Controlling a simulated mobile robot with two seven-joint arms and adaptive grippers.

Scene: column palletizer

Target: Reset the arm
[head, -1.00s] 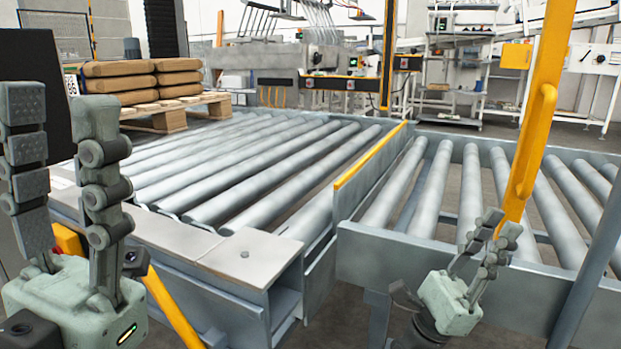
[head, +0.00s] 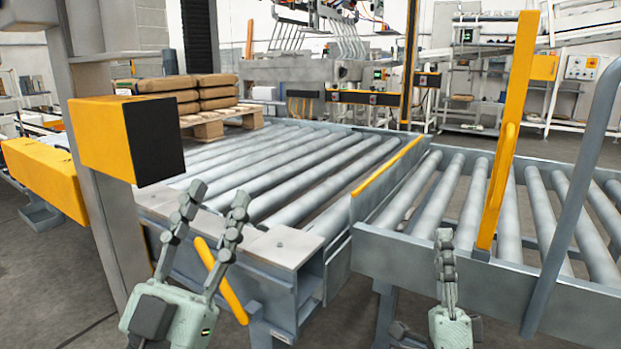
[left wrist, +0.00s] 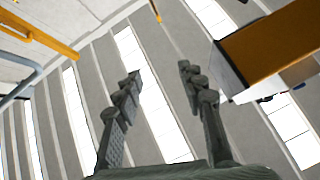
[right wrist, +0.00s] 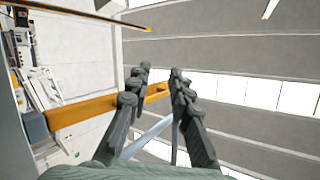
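My left gripper (head: 215,205) stands upright at the lower left of the head view, in front of the roller conveyor's near corner. Its two fingers are spread with nothing between them, which the left wrist view (left wrist: 158,80) also shows. My right gripper (head: 445,240) points up at the lower right of the head view, in front of the right roller section. In the head view it is seen edge-on. The right wrist view shows its fingers (right wrist: 160,72) apart and empty.
A yellow and black box (head: 125,140) on a grey post is close to my left gripper. A yellow post (head: 505,130) and a grey bar (head: 572,210) rise near my right gripper. Brown sacks (head: 215,92) lie on a wooden pallet (head: 215,125) on the rollers (head: 270,172).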

